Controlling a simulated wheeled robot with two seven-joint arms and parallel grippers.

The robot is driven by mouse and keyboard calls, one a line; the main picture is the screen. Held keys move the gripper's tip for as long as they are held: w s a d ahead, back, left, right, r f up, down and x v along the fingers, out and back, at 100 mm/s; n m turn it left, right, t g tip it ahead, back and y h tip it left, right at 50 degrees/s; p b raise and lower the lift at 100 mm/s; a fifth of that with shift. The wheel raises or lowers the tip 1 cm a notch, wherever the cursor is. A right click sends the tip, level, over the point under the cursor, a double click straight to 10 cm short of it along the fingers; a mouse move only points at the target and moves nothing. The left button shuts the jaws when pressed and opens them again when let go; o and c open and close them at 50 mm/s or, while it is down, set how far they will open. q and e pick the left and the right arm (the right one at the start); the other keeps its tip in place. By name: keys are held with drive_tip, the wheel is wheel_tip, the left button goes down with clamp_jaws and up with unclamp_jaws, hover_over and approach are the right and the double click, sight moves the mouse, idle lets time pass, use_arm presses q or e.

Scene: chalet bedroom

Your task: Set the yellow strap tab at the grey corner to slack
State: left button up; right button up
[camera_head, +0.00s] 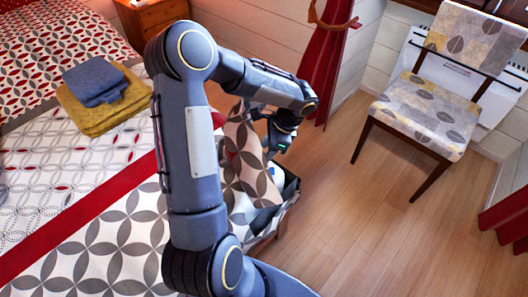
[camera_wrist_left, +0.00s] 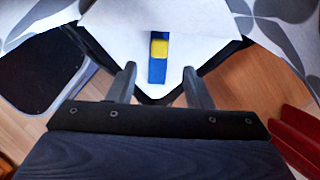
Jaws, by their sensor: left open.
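The yellow strap tab (camera_wrist_left: 159,48) sits on the upper part of a short blue strap (camera_wrist_left: 157,74) in the left wrist view. The strap lies on a white corner surface (camera_wrist_left: 205,42) with dark edges. My left gripper (camera_wrist_left: 159,69) is open, its two fingers apart on either side of the strap's lower end. The tab lies just beyond the fingertips, and nothing is between them that I can see as held. In the head view a dark grey corner (camera_head: 290,187) shows at the bed's edge, partly hidden by my arm; the tab cannot be made out there. My right gripper is not in view.
The bed (camera_head: 95,250) with a patterned cover fills the left. Folded towels (camera_head: 105,105) lie on it. A patterned chair (camera_head: 425,110) stands at the right, and red curtains (camera_head: 325,60) hang behind. The wooden floor (camera_head: 345,215) between bed and chair is clear.

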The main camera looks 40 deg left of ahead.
use_arm(q)
drive_tip(key=shift+w+r, duration=0.1)
drive_tip(key=shift+c, duration=1)
drive_tip(key=w+d+r+p, duration=0.1)
drive_tip(key=d+p, duration=0.1)
drive_tip(key=w+d+r+p, duration=0.1)
drive_tip(key=w+p, duration=0.1)
drive_tip(key=w+d+p, duration=0.1)
drive_tip(key=d+p, duration=0.1)
drive_tip(key=p, duration=0.1)
drive_tip(key=shift+w+d+r, duration=0.3)
drive_tip(key=shift+r, duration=0.1)
clamp_jaws()
drive_tip(key=x, duration=0.3)
drive_tip(key=b+x, duration=0.1)
drive_tip(key=x, duration=0.6)
drive_tip(key=shift+w+d+f, duration=0.15)
drive_tip(key=shift+w+d, duration=0.1)
drive_tip(key=shift+d, duration=0.15)
drive_tip(key=s+a, duration=0.2)
drive_tip(key=shift+a+f, duration=0.15)
drive_tip(key=shift+a, duration=0.15)
drive_tip(key=shift+s+a, duration=0.3)
drive_tip(key=shift+a, duration=0.05)
